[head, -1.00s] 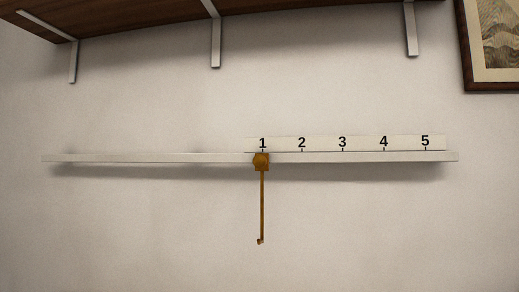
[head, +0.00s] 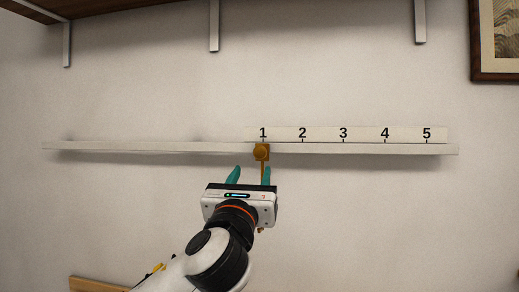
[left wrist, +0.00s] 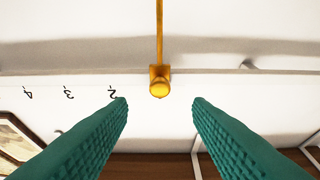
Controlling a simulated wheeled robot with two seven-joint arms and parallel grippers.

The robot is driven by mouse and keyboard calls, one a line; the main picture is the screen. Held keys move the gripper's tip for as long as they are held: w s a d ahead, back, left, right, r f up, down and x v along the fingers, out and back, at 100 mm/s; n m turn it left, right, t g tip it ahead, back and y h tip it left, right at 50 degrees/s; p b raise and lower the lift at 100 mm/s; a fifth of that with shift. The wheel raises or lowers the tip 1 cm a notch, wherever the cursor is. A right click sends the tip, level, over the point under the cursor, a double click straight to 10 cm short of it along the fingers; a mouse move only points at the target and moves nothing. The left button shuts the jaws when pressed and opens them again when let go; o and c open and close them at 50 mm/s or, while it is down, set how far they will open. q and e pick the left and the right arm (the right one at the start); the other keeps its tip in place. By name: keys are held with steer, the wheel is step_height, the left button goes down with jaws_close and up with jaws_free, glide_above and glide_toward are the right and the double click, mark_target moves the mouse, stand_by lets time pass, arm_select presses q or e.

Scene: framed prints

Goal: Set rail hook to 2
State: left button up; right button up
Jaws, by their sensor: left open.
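The brass rail hook (head: 261,152) sits on the white wall rail (head: 150,147) under the number 1 of the scale strip (head: 363,134). Its rod hangs down and is mostly hidden behind my left gripper (head: 250,176). The number 2 (head: 302,133) is to the right of the hook. My left gripper is open and empty, with teal fingers pointing up toward the rail, just below the hook's knob. In the left wrist view the hook's knob (left wrist: 159,88) shows between and beyond the two fingertips (left wrist: 158,100), apart from both. My right gripper is not in view.
A dark wooden shelf (head: 110,10) on white brackets (head: 214,25) is above the rail. A framed print (head: 497,40) hangs at the upper right. A wooden edge (head: 95,284) shows at the lower left. The rail is clear on both sides of the hook.

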mark_target(259, 155)
arm_select(q)
steer(key=p+x, duration=0.3)
steer(key=x, duration=0.6)
steer(key=shift+w+r+p, duration=0.1)
steer(key=shift+p, duration=0.25)
steer(key=shift+w+d, duration=0.1)
steer(key=shift+w, duration=0.35)
